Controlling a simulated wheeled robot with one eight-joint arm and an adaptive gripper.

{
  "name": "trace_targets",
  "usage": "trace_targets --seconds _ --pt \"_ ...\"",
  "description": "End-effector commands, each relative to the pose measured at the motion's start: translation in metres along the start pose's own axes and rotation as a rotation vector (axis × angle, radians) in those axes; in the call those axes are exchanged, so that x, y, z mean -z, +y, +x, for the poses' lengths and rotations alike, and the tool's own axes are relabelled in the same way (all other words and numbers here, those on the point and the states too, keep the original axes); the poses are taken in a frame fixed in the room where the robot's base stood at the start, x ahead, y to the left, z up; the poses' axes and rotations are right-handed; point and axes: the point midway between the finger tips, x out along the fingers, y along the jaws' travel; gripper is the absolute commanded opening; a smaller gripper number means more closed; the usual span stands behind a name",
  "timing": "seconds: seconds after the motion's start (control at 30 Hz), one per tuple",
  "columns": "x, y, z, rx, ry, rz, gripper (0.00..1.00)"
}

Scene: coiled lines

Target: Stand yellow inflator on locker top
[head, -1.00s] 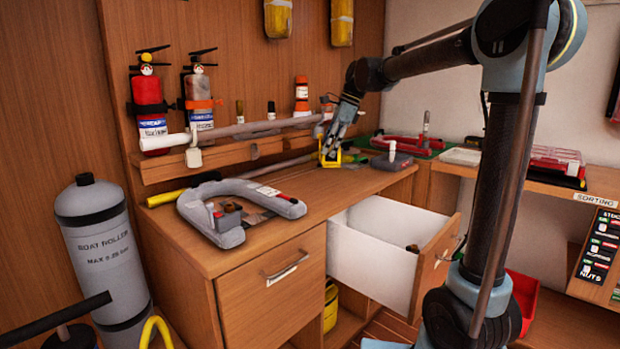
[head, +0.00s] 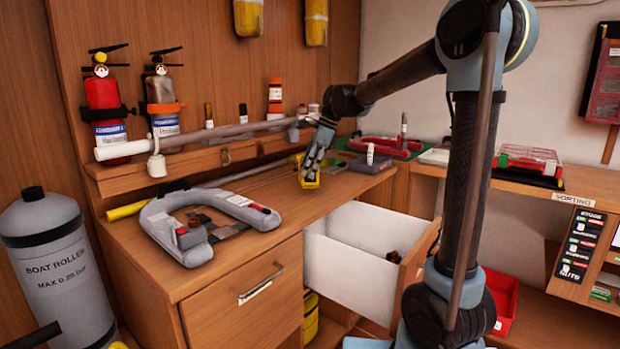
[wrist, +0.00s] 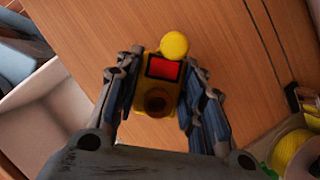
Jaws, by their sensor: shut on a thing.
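My gripper (head: 311,172) is shut on the yellow inflator (head: 312,182), with its fingers on either side of it. In the wrist view the inflator (wrist: 154,92) has a red panel, a dark round part and a round yellow end, between my fingers (wrist: 157,85). It is over the wooden locker top (head: 265,195), near its front edge above the open drawer. My fingers hide most of it in the head view, and I cannot tell whether it touches the wood.
A grey horseshoe-shaped float (head: 160,222) lies on the left of the top. A grey block (head: 369,166) stands behind and right of my gripper. An open white drawer (head: 360,245) juts out below. Extinguishers (head: 103,105) hang on the back wall.

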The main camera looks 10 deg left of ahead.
Motion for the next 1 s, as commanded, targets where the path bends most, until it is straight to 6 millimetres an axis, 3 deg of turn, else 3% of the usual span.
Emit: trace_targets --seconds 0.2,0.53,0.57,0.63,1.0 --pt "0.009 0.0 0.025 0.0 0.0 -0.001 0.07" --pt "0.01 0.0 0.028 0.0 0.0 -0.002 0.07" --pt "0.01 0.0 0.028 0.0 0.0 -0.002 0.38" --pt "0.01 0.0 0.028 0.0 0.0 -0.002 0.54" --pt "0.01 0.0 0.027 0.0 0.0 -0.001 0.56"
